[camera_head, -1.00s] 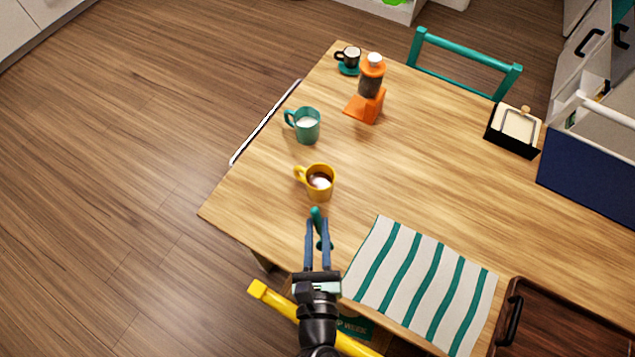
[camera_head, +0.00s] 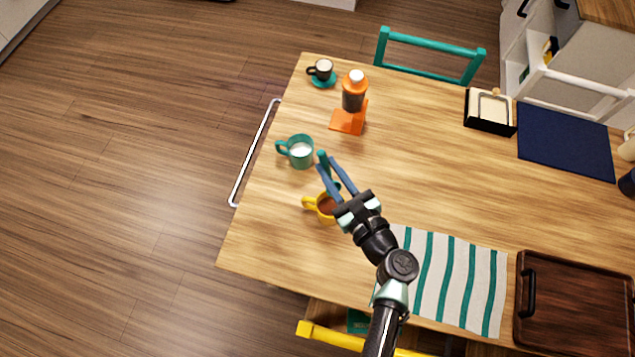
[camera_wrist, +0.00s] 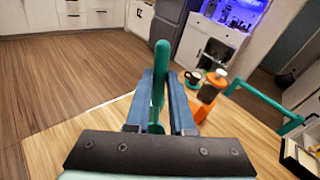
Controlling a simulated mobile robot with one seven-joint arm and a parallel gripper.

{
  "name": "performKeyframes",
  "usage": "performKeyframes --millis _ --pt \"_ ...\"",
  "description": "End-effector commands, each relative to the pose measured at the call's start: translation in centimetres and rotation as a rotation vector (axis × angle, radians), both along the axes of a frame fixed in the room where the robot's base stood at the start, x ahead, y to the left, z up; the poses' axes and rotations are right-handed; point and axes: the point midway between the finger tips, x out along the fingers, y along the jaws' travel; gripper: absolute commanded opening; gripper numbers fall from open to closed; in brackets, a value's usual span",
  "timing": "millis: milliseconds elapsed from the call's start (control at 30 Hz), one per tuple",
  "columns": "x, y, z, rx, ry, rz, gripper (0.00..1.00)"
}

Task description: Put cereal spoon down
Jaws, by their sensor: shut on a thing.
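The cereal spoon (camera_head: 323,157) is teal. My gripper (camera_head: 328,168) is shut on it and holds it above the wooden table (camera_head: 420,160). In the wrist view the spoon (camera_wrist: 161,72) stands up between the two blue fingers (camera_wrist: 164,100), its rounded end beyond their tips. Part of it is hidden by the fingers. In the head view the gripper reaches over the yellow mug (camera_head: 324,206) and partly hides it. The fingertips appear just right of the teal mug (camera_head: 299,152); I cannot tell how high above the table they are.
An orange-topped bottle on an orange stand (camera_head: 350,112) and a small cup on a teal saucer (camera_head: 323,82) stand farther back. A striped cloth (camera_head: 450,275) and a dark wooden tray (camera_head: 570,300) lie at the front right. The table's middle is clear.

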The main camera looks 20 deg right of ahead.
Motion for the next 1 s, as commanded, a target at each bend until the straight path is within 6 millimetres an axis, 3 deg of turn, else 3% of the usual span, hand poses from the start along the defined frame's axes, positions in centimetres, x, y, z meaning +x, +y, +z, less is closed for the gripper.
performKeyframes --millis 267,1000 --pt "0.1 -0.1 -1.6 0.001 -0.001 0.001 0.00" --pt "0.1 -0.1 -10.4 0.001 -0.001 0.000 0.00"
